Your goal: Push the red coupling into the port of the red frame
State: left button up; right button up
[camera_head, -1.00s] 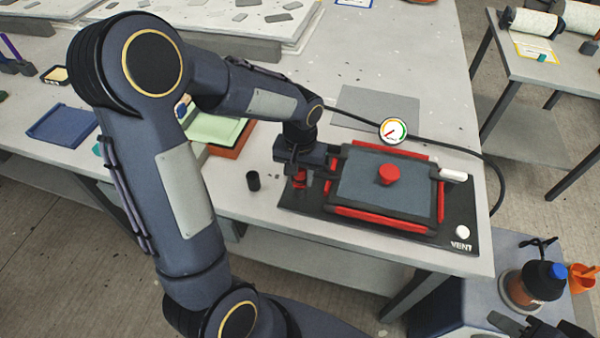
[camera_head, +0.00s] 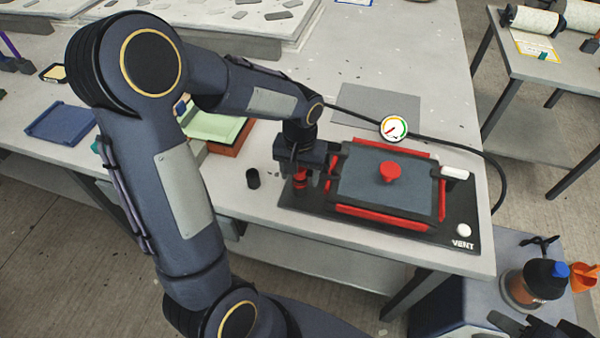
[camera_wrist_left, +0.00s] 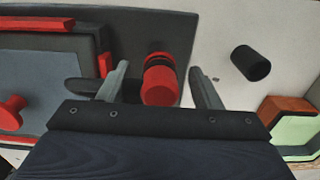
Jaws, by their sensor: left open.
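The red frame (camera_head: 380,217) surrounds a grey panel with a red knob (camera_head: 389,173), on a black base marked VENT. The red coupling (camera_head: 299,183) is at the base's left end, below my left gripper (camera_head: 300,170). In the left wrist view, the red coupling (camera_wrist_left: 160,88) stands between the open fingers of my left gripper (camera_wrist_left: 160,92), with a gap on each side. Black rings and another red part line up beyond it. I cannot tell how deep it sits in the port. My right gripper is not in view.
A gauge (camera_head: 400,129) stands behind the frame, and a black hose (camera_head: 462,150) curves around the right. A black cylinder (camera_head: 253,178) stands left of the base. A green-topped block (camera_head: 215,130) lies behind my arm. The table's front edge is close to the base.

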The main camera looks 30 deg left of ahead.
aim_at(300, 168)
pick_arm(q)
notch_tip(300, 168, up, 7)
jog(key=shift+r, duration=0.2)
dwell(0.6)
jog(key=shift+s+r, duration=0.25)
jog(key=shift+s, duration=0.05)
jog(key=s+d+r+t+h, duration=0.1)
jog(key=s+d+t+h, duration=0.1)
jog(key=s, duration=0.6)
jog(key=s+d+r+m+t+h, duration=0.1)
jog(key=s+d+r+t, duration=0.1)
jog(key=s, duration=0.6)
jog(key=shift+s+t+h, duration=0.15)
jog(key=shift+t+h, duration=0.25)
jog(key=shift+t, duration=0.4)
jog(key=shift+r, duration=0.1)
